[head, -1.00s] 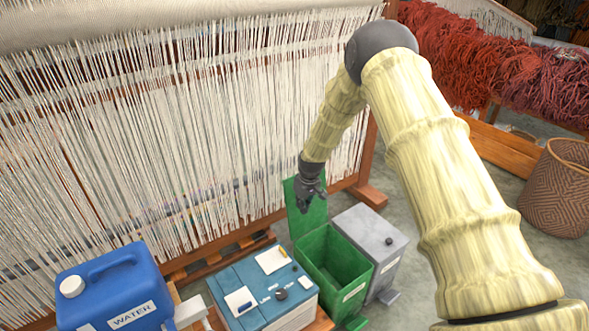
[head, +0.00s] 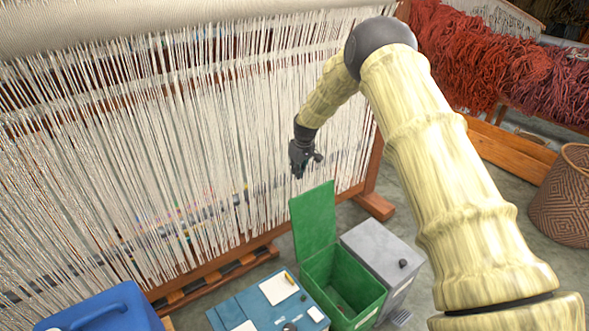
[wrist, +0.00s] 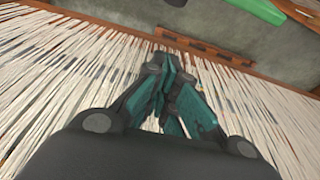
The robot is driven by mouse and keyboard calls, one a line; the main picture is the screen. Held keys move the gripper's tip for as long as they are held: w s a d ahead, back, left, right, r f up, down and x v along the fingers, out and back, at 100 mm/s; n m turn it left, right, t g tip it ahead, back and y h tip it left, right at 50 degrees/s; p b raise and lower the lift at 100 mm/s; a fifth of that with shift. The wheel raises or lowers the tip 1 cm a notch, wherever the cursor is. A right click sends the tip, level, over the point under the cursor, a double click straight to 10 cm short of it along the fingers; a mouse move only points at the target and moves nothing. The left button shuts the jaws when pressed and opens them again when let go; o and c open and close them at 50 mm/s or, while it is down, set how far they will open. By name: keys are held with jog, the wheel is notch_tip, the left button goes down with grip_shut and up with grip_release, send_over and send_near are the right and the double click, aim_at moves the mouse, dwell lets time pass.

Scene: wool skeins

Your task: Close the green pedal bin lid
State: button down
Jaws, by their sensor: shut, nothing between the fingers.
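The green pedal bin (head: 345,285) stands on the floor with its lid (head: 314,222) raised upright at the back left edge. The bin's inside shows open from above. My gripper (head: 298,172) is above and a little left of the lid's top edge, in front of the loom threads, and apart from the lid. In the wrist view my gripper (wrist: 168,115) is shut and empty, with the pale threads behind it. A green strip, which looks like the lid's edge (wrist: 258,10), shows at the top right of the wrist view.
A grey closed bin (head: 380,250) stands right beside the green one. A blue box (head: 262,305) with papers and a blue water can (head: 105,310) are at the lower left. The loom (head: 150,160) fills the back; a woven basket (head: 565,205) stands far right.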

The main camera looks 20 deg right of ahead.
notch_tip(320, 180, down, 6)
jog(key=s+d+p, duration=0.1)
jog(key=s, duration=0.1)
jog(key=shift+s+d, duration=0.2)
jog(key=shift+s, duration=0.15)
dwell(0.5)
jog(key=shift+f, duration=0.1)
